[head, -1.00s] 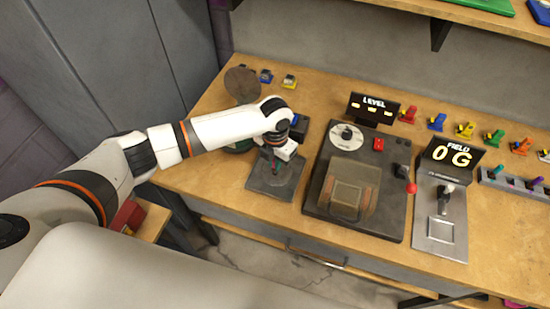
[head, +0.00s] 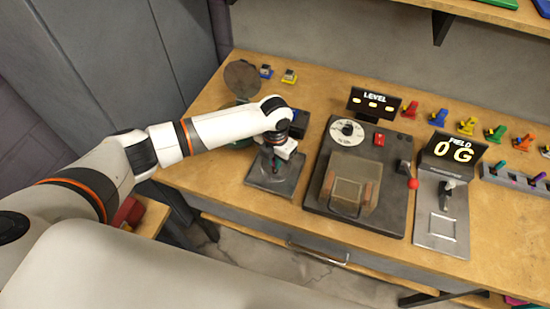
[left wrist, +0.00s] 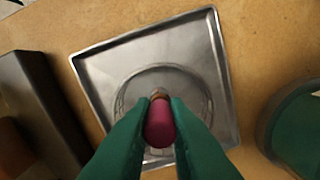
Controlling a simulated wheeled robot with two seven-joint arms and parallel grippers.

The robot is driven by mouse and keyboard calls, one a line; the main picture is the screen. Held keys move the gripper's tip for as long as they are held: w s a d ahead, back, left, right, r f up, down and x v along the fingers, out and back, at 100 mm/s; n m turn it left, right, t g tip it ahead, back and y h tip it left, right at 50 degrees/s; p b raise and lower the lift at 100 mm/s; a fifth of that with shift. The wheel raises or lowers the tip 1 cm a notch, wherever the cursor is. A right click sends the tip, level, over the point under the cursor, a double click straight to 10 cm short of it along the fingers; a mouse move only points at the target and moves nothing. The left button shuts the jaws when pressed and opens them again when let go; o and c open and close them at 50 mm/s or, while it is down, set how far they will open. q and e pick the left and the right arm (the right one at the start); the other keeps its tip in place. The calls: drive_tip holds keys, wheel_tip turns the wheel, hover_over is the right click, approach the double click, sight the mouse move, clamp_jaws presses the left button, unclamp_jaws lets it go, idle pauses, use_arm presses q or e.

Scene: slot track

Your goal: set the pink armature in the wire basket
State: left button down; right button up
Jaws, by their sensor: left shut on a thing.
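My left gripper (head: 275,164) is low over a square metal tray (head: 258,180) on the bench. In the left wrist view its green fingers (left wrist: 160,112) are shut on the pink armature (left wrist: 160,127), which has a coppery tip. Below it, in the metal tray (left wrist: 97,69), is a round, thin-rimmed shape that looks like the wire basket (left wrist: 125,92). The armature is over this ring's lower part; I cannot tell whether it touches it. The fingers hide part of the ring. In the head view the armature is too small to make out. My right gripper is not in view.
A dark machine with a clear cover (head: 345,190) stands just right of the tray. A green round container (head: 238,138) is behind my left wrist. Several small coloured parts line the back.

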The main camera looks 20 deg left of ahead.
use_arm(q)
drive_tip(key=c, duration=1.3)
unclamp_jaws()
